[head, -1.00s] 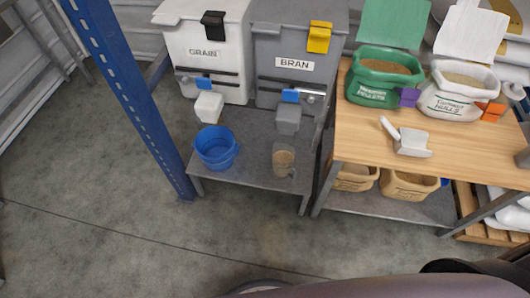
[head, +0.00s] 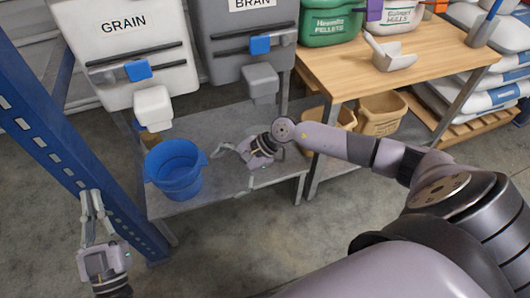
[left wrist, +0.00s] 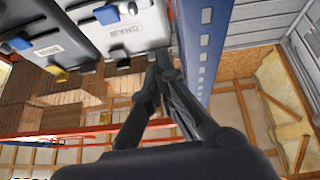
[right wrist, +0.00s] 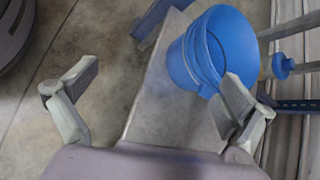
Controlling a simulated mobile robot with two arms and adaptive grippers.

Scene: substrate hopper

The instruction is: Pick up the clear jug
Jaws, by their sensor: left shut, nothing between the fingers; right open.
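I cannot make out the clear jug in any view now; my right gripper and wrist cover part of the low shelf below the BRAN hopper. My right gripper (head: 234,164) is over the grey shelf (head: 225,193), right of the blue bucket (head: 174,170). My left gripper (head: 92,203) is shut and empty, in front of the blue post at the lower left. Its closed fingers also show in the left wrist view (left wrist: 160,68).
The GRAIN hopper (head: 127,48) and BRAN hopper (head: 240,40) hang above the shelf, spouts low. The blue post (head: 40,130) stands left. A wooden table (head: 400,65) with a scoop (head: 388,54) is at right, tan tubs (head: 381,117) beneath. Floor in front is clear.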

